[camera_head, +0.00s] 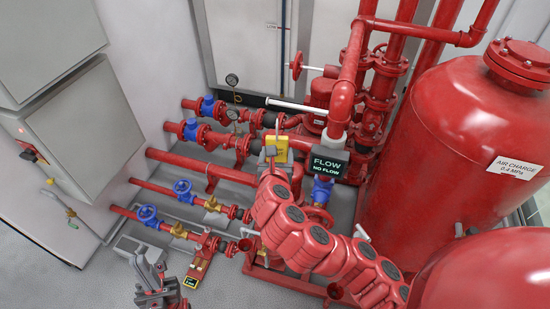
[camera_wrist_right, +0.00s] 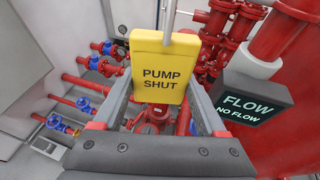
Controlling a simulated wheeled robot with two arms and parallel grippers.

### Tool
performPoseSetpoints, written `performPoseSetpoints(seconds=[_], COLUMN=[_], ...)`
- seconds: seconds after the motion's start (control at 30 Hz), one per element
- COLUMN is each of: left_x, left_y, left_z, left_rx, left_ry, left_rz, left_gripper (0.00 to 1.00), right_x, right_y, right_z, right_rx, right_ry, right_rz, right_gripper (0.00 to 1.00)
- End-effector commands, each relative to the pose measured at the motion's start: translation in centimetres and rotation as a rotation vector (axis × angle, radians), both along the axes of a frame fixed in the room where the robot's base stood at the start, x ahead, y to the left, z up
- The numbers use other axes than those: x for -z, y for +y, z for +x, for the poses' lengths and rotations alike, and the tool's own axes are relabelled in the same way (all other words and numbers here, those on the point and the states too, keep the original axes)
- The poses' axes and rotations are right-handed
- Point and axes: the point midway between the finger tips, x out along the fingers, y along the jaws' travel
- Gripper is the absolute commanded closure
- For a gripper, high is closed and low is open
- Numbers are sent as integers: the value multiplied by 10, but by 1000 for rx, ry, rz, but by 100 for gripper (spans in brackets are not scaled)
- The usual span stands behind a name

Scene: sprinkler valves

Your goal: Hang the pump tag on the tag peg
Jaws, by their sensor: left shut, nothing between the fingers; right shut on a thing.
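The pump tag is a yellow plate reading "PUMP SHUT" in the right wrist view (camera_wrist_right: 165,72). It also shows small and yellow in the head view (camera_head: 277,147). My right gripper (camera_head: 270,155) is shut on it and holds it up in front of the pipes, beside the FLOW sign. A thin grey rod (camera_wrist_right: 169,18) runs down to the tag's top edge in the wrist view. I cannot tell whether this rod is the tag peg or whether it passes through the tag. My left gripper (camera_head: 147,276) is shut and empty at the lower left, low over the floor.
The dark FLOW / NO FLOW sign (camera_head: 327,165) is close on the right of the tag. A large red tank (camera_head: 440,150) fills the right side. Red pipes with blue valves (camera_head: 183,188) lie at left. A grey cabinet (camera_head: 85,125) stands far left.

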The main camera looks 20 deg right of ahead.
Motion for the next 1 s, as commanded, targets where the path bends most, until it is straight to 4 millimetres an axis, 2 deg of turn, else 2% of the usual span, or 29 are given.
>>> performPoseSetpoints(seconds=[0.4, 1.0], left_x=[0, 0], left_y=[0, 0], left_z=[0, 0], left_rx=[0, 0], left_ry=[0, 0], left_rz=[0, 0], left_gripper=[100, 100], right_x=[1, 0], right_y=[-26, -40], right_z=[36, 56], right_rx=[5, 5], right_ry=[3, 2], right_rz=[-2, 0], right_gripper=[79, 79])
